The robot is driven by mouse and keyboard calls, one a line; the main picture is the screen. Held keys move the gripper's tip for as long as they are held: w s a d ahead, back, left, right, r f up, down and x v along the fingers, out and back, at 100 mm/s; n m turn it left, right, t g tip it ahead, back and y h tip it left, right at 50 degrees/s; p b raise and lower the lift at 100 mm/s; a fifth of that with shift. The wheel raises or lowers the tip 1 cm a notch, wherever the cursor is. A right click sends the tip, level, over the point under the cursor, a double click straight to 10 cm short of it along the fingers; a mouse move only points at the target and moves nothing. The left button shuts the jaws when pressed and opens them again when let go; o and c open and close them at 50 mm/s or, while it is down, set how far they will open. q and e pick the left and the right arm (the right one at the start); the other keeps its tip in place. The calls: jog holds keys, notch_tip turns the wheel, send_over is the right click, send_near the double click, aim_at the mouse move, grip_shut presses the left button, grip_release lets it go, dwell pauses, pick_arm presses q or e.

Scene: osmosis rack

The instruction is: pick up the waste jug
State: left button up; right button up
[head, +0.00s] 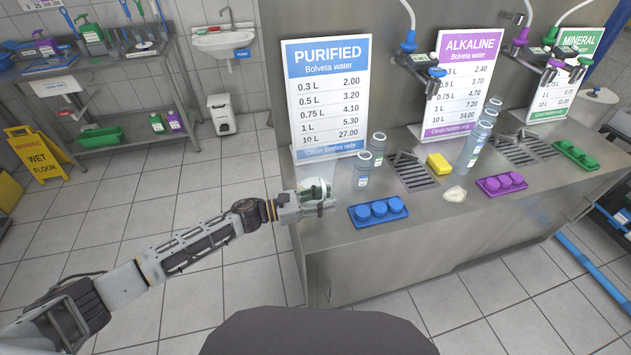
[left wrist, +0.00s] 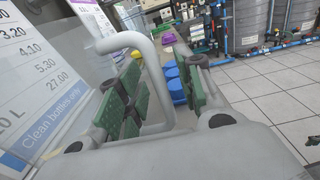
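A pale, see-through jug (head: 320,183) stands on the counter at its left end in the head view, below the purified sign. My left gripper (head: 326,203) is in front of it and hides much of it. In the left wrist view the thick curved grey handle (left wrist: 146,50) rises between the two green-padded fingers of my left gripper (left wrist: 153,88). The fingers stand apart, with a gap beside the handle, so the gripper looks open around it. My right gripper is not in view.
Clear bottles (head: 362,169) and a blue cap tray (head: 378,211) stand just right of the jug. The purified sign (head: 326,95) rises behind it. A yellow sponge (head: 438,163) and a purple cap tray (head: 502,186) are farther right.

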aim_at(325, 187)
pick_arm(q)
grip_shut()
dwell(0.3)
jog(key=shift+r, duration=0.15)
jog(key=shift+r, duration=4.9)
jog(key=shift+f, duration=0.1)
